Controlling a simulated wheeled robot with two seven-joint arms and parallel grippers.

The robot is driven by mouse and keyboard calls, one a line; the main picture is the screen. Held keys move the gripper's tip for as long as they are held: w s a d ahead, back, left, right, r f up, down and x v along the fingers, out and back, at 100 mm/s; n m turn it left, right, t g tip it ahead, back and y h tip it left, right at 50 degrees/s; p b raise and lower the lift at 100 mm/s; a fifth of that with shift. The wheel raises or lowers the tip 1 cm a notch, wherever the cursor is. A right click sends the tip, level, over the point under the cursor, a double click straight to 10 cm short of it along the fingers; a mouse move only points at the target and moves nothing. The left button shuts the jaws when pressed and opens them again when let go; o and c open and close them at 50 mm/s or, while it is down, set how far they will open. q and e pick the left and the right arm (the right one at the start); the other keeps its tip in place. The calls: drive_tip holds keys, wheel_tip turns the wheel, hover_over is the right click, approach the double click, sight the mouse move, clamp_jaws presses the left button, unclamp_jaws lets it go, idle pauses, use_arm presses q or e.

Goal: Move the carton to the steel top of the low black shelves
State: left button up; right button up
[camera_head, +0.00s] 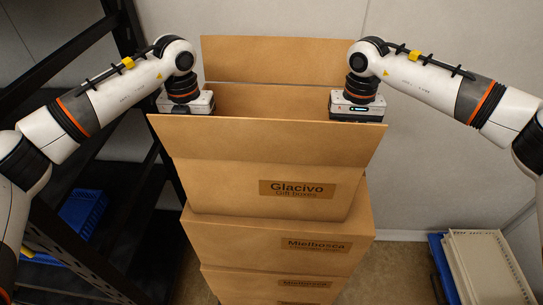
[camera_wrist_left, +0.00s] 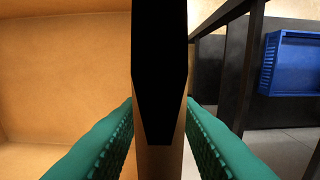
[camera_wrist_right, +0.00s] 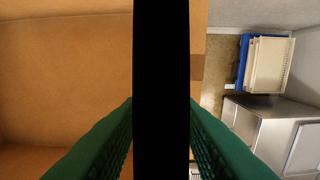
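The open brown carton marked Glacivo (camera_head: 240,186) sits at the top of a stack of cartons, its front and back flaps spread. My left gripper (camera_head: 187,110) is at its left side wall and my right gripper (camera_head: 355,112) at its right side wall. In the left wrist view green fingers (camera_wrist_left: 160,140) press close on both sides of the wall. The right wrist view shows the same, with fingers (camera_wrist_right: 161,140) on either side of a dark strip. Whether the carton touches the one below is unclear. A steel surface (camera_wrist_right: 262,108) shows in the right wrist view.
The carton marked Mielbosca (camera_head: 260,245) is directly below, with another (camera_head: 250,285) under it. A black rack (camera_head: 75,160) with a blue crate (camera_head: 83,212) stands close at left. Pale and blue crates (camera_head: 485,265) stand on the floor at right. A wall is behind.

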use_arm(q)
clamp_jaws()
use_arm(e)
clamp_jaws()
use_arm(q)
drive_tip(key=shift+r, duration=0.2)
use_arm(e)
drive_tip(key=shift+r, duration=0.2)
